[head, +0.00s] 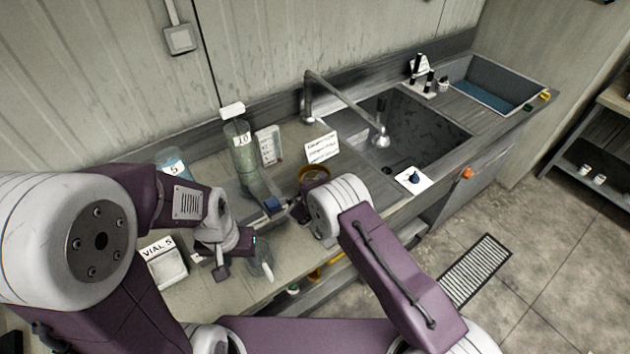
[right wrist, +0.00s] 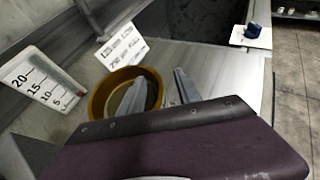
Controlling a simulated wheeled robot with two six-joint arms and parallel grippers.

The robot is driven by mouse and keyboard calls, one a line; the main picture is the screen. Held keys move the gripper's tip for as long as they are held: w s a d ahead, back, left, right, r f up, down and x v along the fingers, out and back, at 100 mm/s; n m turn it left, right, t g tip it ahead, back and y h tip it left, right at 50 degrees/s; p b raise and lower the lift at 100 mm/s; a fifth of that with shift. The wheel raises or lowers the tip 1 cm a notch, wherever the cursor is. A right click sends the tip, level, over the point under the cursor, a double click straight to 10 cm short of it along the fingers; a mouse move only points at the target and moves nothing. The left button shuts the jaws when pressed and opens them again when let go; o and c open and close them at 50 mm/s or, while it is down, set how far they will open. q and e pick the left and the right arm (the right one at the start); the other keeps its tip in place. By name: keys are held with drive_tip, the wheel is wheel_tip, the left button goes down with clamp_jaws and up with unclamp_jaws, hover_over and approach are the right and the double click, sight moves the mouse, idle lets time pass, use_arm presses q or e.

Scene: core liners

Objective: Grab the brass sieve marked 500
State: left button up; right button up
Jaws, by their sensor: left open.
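The brass sieve (head: 312,168) stands on the counter left of the sink, partly hidden behind my right gripper (head: 296,208). In the right wrist view it is a round brass ring (right wrist: 98,98); no 500 mark is readable. My right gripper (right wrist: 160,92) is open there, one finger over the inside of the ring and the other just outside its right rim. I cannot tell whether either finger touches it. My left gripper (head: 245,258) is open at the counter's front, left of the sieve, near a clear glass vessel (head: 260,262).
A tall cylinder marked 10 (head: 241,160) and a scale card (head: 269,146) stand left of the sieve. A written card (head: 321,148) is behind it. The sink (head: 400,125) with its tap (head: 345,100) lies right.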

drive_tip(key=shift+w+a+f, duration=0.1)
drive_tip(key=shift+w+a, duration=0.05)
drive_tip(key=shift+a, duration=0.05)
clamp_jaws()
